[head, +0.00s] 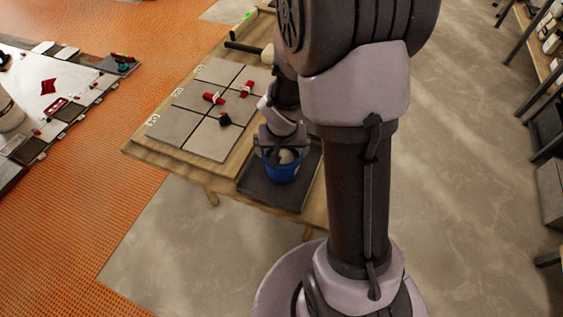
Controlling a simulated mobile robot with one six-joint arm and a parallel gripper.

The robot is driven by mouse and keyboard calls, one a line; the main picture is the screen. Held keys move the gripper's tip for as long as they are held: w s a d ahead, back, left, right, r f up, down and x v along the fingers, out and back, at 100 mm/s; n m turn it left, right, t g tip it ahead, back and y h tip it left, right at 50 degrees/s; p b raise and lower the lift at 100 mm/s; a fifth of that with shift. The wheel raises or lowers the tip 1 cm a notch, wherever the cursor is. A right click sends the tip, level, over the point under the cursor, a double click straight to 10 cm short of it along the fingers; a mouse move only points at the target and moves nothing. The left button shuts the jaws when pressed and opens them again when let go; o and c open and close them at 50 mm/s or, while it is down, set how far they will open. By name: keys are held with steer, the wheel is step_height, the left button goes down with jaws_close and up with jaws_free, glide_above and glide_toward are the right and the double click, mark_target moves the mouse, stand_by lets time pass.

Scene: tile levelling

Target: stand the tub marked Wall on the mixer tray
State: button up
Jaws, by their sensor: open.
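A blue tub (281,173) with pale contents stands upright on a dark square tray (263,193) at the near right corner of the wooden table. No marking can be read on the tub from here, so I cannot tell if it is the one marked Wall. The tray carries no readable label either. My gripper (282,154) is right above the tub at its rim, with open jaws. The fingers partly hide the rim, and I cannot tell if they touch it. My arm hides the table to the right.
Grey tiles (206,132) with red wedges (213,98) and a black one (224,119) cover a board left of the tub. A mallet-like tool (243,47) lies behind. A cluttered white bench (45,95) is far left; shelving (548,40) is right.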

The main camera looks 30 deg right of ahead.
mark_target(282, 153)
steer(key=b+x, duration=0.2)
steer(key=x, duration=0.2)
steer(key=shift+w+d+f, duration=0.15)
steer(key=shift+w+f, duration=0.05)
steer(key=shift+f, duration=0.1)
steer(key=shift+r, duration=0.2)
steer(key=shift+c, duration=0.2)
steer(key=c, duration=1.5)
steer(key=shift+c, duration=1.1)
steer(key=shift+r, duration=0.1)
